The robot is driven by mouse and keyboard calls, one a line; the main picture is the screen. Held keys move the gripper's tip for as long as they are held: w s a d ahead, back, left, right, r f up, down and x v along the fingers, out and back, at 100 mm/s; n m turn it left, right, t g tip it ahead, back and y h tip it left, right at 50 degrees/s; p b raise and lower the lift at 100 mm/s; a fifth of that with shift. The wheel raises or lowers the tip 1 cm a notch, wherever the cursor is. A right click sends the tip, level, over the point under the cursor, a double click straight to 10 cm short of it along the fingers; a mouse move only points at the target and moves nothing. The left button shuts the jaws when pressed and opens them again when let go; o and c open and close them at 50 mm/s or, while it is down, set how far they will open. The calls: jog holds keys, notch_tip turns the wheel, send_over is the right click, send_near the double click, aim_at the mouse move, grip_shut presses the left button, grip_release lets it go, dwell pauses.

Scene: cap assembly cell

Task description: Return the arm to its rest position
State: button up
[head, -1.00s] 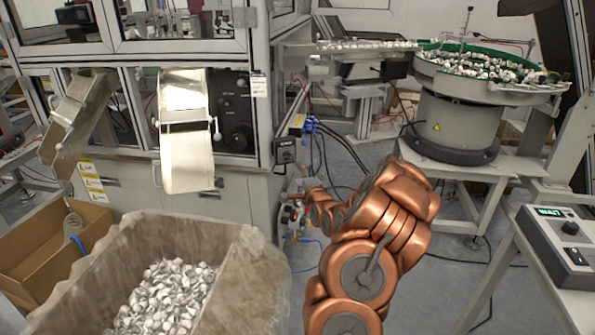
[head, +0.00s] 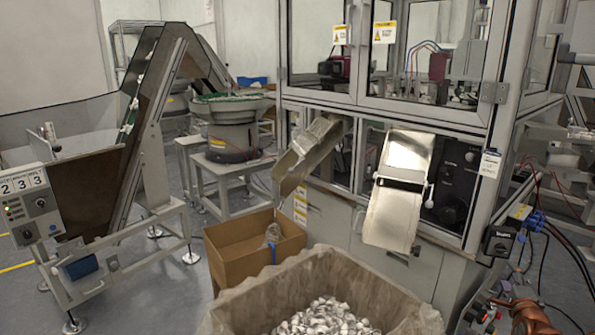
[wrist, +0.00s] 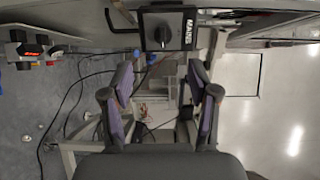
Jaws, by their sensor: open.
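My gripper (wrist: 160,105) shows in the wrist view with its two fingers apart and nothing between them. It hangs in the air in front of the machine's lower side. Beyond the fingertips is a black switch box (wrist: 166,30) marked MAINS.
A lined bin (head: 400,312) of metal caps stands at the bottom centre. A cardboard box (head: 240,262) is left of it. The glazed machine (head: 345,240) with two chutes stands behind. An inclined conveyor (head: 150,150) is at the left. Cables (head: 560,250) hang at the right.

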jog(key=w+a+n+g+y, duration=0.2)
jog(key=a+n+y, duration=0.15)
jog(key=a, duration=0.55)
jog(key=w+a+n+g+y, duration=0.2)
jog(key=a+n, duration=0.2)
jog(key=a, duration=0.5)
jog(key=s+a+n+g+y, duration=0.1)
jog(key=s+a+n+g, duration=0.25)
jog(key=a, duration=0.35)
jog(key=s+a+n+g+y, duration=0.1)
jog(key=s+a+n+g, duration=0.15)
jog(key=s+a, duration=0.35)
jog(key=s+a+r+n+g, duration=0.25)
jog(key=s+a, duration=0.25)
jog(key=s, duration=0.6)
jog(key=s+a+r+n+g, duration=0.1)
jog(key=s+a+n+g, duration=0.3)
jog(key=s, duration=0.8)
jog(key=s+a+r+n+g, duration=0.1)
jog(key=s+a+n+g, duration=0.15)
jog(key=s+a, duration=0.65)
notch_tip(320, 180, up, 13)
jog(key=s+d+t+p, duration=0.1)
jog(key=d+p, duration=0.1)
jog(key=p, duration=1)
jog(key=shift+s+d, duration=0.15)
jog(key=shift+d, duration=0.15)
jog(key=shift+n, duration=0.25)
jog(key=shift+c, duration=0.4)
